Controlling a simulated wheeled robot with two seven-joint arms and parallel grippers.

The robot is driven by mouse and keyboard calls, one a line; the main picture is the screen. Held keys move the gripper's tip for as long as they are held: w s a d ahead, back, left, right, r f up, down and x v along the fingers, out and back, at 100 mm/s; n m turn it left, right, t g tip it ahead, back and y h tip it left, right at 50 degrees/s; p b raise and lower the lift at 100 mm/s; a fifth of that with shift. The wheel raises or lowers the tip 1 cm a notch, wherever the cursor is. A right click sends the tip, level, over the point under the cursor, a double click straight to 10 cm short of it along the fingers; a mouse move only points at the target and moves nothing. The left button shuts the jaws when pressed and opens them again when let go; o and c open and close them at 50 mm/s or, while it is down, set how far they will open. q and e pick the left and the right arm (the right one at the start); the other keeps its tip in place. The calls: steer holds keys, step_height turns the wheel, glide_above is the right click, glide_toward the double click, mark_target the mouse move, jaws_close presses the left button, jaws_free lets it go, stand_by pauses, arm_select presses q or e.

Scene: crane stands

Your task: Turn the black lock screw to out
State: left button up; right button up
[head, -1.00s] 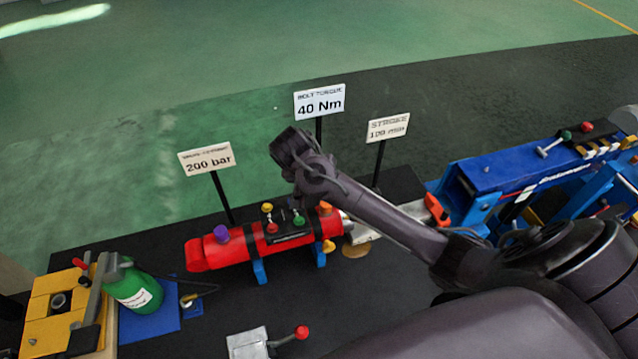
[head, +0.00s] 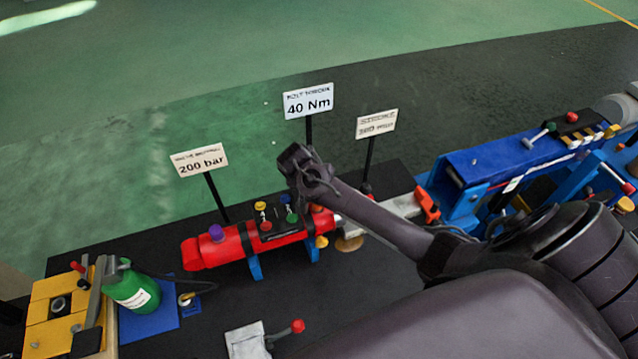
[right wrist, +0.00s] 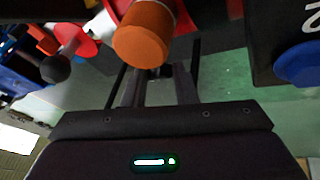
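My right gripper (head: 298,165) comes in from the right in the head view and hangs above the right end of the red cylinder (head: 213,252). In the right wrist view its two dark fingers (right wrist: 158,88) look apart with nothing clearly between them, partly behind an orange cap (right wrist: 143,35). The orange cap also shows just under the gripper in the head view (head: 316,209). A small dark knob (right wrist: 56,68) is at the left of the right wrist view; I cannot tell if it is the black lock screw. My left gripper is out of view.
Signs stand behind the cylinder, among them 200 bar (head: 199,160) and 40 Nm (head: 308,101). A green bottle (head: 133,289) and yellow block (head: 57,310) are at left. A blue frame (head: 500,160) stands right. A red-knobbed lever (head: 297,326) is in front.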

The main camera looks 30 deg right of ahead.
jaws_close()
steer(key=n+y, duration=0.1)
steer(key=n+t+y, duration=0.1)
steer(key=n, duration=0.1)
steer(key=shift+s+d+t+y, duration=0.15)
steer(key=shift+t+y, duration=0.15)
steer(key=n+y, duration=0.3)
steer(key=shift+d+r+n+t+y, duration=0.1)
steer(key=shift+d+n+t+y, duration=0.2)
steer(key=shift+t, duration=0.1)
steer(key=n+y, duration=0.3)
steer(key=shift+w+d+n+g, duration=0.2)
steer(key=shift+d+n+g, duration=0.1)
steer(key=shift+d+n, duration=0.1)
steer(key=n+y, duration=0.1)
steer(key=n+g+y, duration=0.1)
steer(key=n, duration=0.1)
steer(key=n+g+y, duration=0.1)
steer(key=y, duration=0.1)
steer(key=shift+d+n, duration=0.25)
steer(key=shift+n, duration=0.15)
steer(key=shift+f, duration=0.2)
